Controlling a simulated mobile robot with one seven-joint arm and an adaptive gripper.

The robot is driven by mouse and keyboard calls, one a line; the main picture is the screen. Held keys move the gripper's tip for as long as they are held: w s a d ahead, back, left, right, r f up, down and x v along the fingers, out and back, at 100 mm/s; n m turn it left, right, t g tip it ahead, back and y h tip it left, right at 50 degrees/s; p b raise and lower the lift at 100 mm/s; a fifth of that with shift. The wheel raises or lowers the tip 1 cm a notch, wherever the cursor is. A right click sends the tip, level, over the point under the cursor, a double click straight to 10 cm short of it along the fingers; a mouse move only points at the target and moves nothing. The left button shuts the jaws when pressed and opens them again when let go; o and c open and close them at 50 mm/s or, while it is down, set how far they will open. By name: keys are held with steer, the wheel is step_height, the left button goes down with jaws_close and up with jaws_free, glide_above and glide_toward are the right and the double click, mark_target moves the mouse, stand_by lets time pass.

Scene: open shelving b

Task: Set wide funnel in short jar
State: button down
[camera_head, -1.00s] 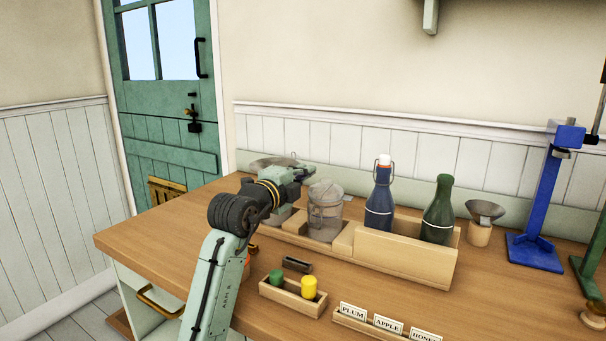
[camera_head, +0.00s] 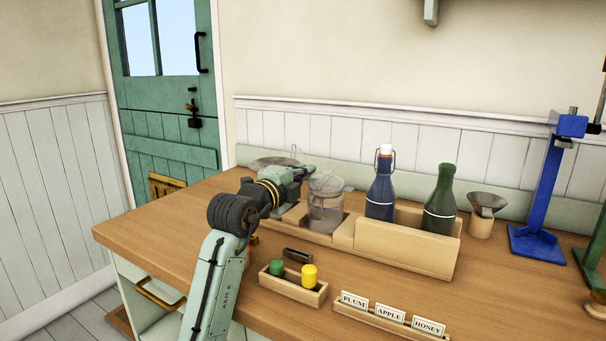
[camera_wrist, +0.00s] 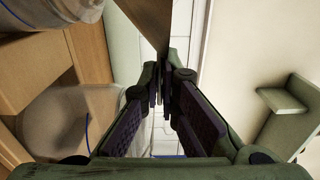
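The wide funnel (camera_head: 270,162) shows as a grey dish behind and left of my gripper (camera_head: 306,171) in the head view. In the wrist view, the funnel (camera_wrist: 150,22) is a brown wedge in profile, its rim edge reaching the fingertips. My gripper (camera_wrist: 165,88) is closed to a thin gap there and appears to hold this edge. A clear jar (camera_wrist: 48,14), probably the short jar, stands below the funnel at the upper left. My arm mostly hides it in the head view. Whether the spout is inside it cannot be seen.
A larger clear jar (camera_head: 325,212) stands close right of my gripper. The wooden rack (camera_head: 405,252) also holds a blue bottle (camera_head: 380,198) and a green bottle (camera_head: 440,210). A small funnel (camera_head: 486,204) stands farther right. A tray (camera_head: 292,289) with stoppers lies in front.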

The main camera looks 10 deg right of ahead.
steer(key=shift+d+f, duration=0.1)
steer(key=shift+f, duration=0.45)
steer(key=shift+f+b, duration=0.1)
steer(key=shift+b, duration=0.2)
steer(key=shift+w+d+r+p, duration=0.1)
steer(key=shift+r+p, duration=0.25)
steer(key=shift+r, duration=0.2)
steer(key=shift+w+d+r+p, duration=0.1)
steer(key=shift+r+p, duration=0.2)
steer(key=shift+r, duration=0.2)
steer(key=shift+s+a+r, duration=0.1)
steer(key=shift+a, duration=0.2)
steer(key=shift+d+b, duration=0.1)
steer(key=shift+b, duration=0.45)
stand_by(0.4)
